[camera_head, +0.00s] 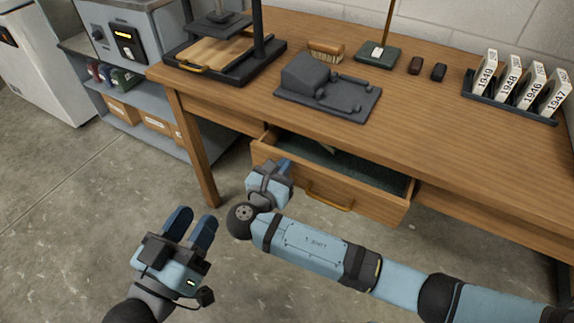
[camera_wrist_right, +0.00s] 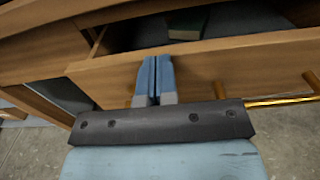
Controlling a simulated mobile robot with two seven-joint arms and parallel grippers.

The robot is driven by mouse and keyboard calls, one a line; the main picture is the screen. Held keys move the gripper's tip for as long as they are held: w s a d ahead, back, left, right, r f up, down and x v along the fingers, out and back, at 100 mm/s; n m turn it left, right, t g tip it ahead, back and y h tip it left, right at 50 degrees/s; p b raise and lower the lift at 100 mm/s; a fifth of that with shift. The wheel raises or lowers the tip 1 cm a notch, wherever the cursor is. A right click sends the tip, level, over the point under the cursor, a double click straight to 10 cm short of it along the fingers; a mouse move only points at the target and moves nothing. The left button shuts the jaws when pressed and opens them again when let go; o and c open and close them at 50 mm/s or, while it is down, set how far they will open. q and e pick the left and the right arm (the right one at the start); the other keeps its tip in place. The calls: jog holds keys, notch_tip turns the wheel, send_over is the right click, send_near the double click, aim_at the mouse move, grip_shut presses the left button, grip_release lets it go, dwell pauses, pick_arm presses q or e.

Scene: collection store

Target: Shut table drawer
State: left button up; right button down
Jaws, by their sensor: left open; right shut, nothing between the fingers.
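The table drawer (camera_head: 330,189) stands pulled out from under the front of the wooden table (camera_head: 420,120), with its dark lined inside showing. Its brass handle (camera_head: 330,198) is on the front face; it also shows at the right of the right wrist view (camera_wrist_right: 285,99). My right gripper (camera_head: 284,168) is shut and empty at the left part of the drawer front. In the right wrist view its fingertips (camera_wrist_right: 155,62) overlap the drawer front (camera_wrist_right: 220,62); I cannot tell whether they touch it. My left gripper (camera_head: 192,217) is open and empty above the floor, left of the drawer.
A table leg (camera_head: 195,150) stands left of the drawer. On the tabletop are a press (camera_head: 225,55), a grey device (camera_head: 325,85), a brush (camera_head: 326,49) and a rack of number cards (camera_head: 515,97). A grey shelf (camera_head: 150,125) stands at left. The floor in front is clear.

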aim_at(292, 155)
dwell(0.3)
jog(key=p+x, duration=0.2)
jog(key=x, duration=0.2)
jog(key=shift+r, duration=0.2)
jog(key=shift+w+d+f, duration=0.1)
jog(key=shift+w+d, duration=0.15)
jog(key=shift+w, duration=0.05)
jog(key=shift+f, duration=0.1)
pick_arm(q)
jog(key=shift+a+y, duration=0.3)
jog(key=shift+r, duration=0.15)
